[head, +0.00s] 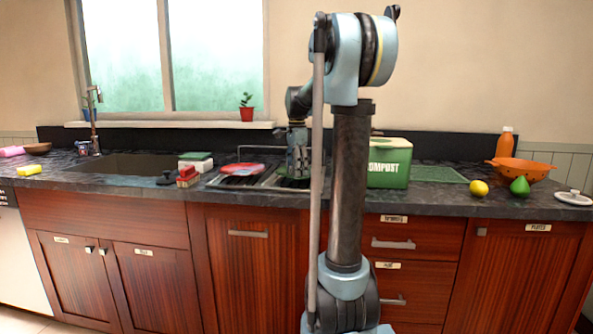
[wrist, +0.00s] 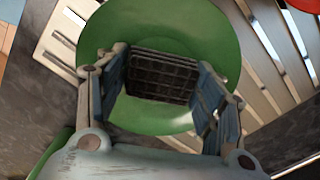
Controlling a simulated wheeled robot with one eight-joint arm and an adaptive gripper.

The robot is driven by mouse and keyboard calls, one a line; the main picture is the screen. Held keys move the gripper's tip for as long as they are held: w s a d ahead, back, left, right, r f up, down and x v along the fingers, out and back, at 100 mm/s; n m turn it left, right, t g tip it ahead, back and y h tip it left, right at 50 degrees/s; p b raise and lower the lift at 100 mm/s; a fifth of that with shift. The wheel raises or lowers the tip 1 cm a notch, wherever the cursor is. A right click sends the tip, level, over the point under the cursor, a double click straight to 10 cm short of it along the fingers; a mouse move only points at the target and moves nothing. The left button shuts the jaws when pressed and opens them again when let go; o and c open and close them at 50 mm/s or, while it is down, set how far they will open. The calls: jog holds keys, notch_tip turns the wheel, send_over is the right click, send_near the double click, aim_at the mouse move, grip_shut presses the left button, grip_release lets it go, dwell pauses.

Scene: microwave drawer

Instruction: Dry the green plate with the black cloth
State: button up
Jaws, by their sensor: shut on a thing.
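The green plate (wrist: 208,35) lies in the slatted rack, seen from above in the wrist view. My gripper (wrist: 160,85) is over it, with its fingers spread around a dark checked piece, which looks like the black cloth (wrist: 163,72). The cloth is held between the fingertips and covers the plate's middle; whether it touches the plate is hard to tell. In the head view my gripper (head: 298,165) points down over the rack, and my arm hides most of the plate and cloth.
The metal dish rack (wrist: 285,50) also holds a red plate (head: 241,169). The sink (head: 135,166) is left of the rack. The green compost bin (head: 389,163) stands to its right. A lemon (head: 478,187), a green pear-like fruit (head: 519,186) and an orange colander (head: 522,169) sit farther right.

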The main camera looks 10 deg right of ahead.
jog(key=shift+w+d, duration=0.1)
jog(key=shift+d, duration=0.55)
jog(key=shift+a, duration=0.15)
jog(key=shift+a, duration=0.65)
jog(key=shift+d, duration=0.15)
jog(key=shift+d, duration=0.65)
jog(key=shift+a, duration=0.1)
